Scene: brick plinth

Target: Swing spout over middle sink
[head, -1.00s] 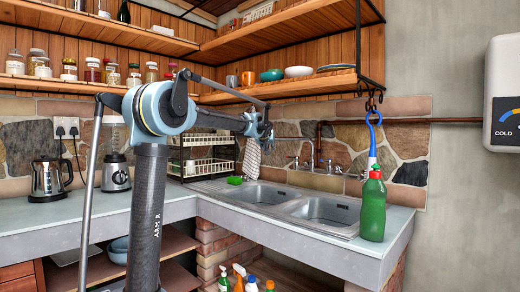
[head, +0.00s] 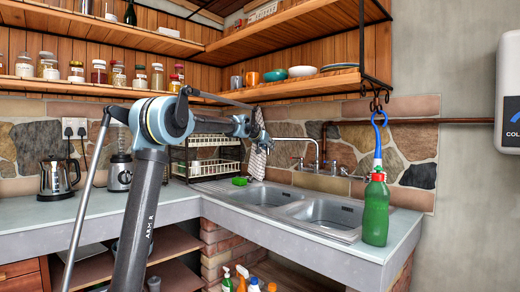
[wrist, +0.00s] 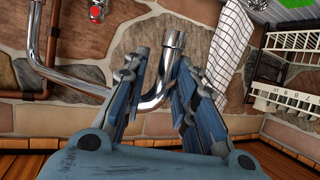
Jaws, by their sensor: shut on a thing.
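The chrome tap spout (head: 293,140) reaches left from the tap along the stone wall, behind the double sink. In the wrist view the spout's bent end (wrist: 174,42) pokes out between the fingers of my gripper (wrist: 163,68). The fingers are closed around the bend, one on each side. In the head view my gripper (head: 262,134) is at the spout's left end, small and partly hidden by the arm. The sink has a left basin (head: 262,194) and a right basin (head: 330,213), with a divider between them (head: 290,203).
A checked towel (head: 257,162) and dish rack (head: 195,165) stand near the gripper on the left. A shelf (head: 300,88) runs above.

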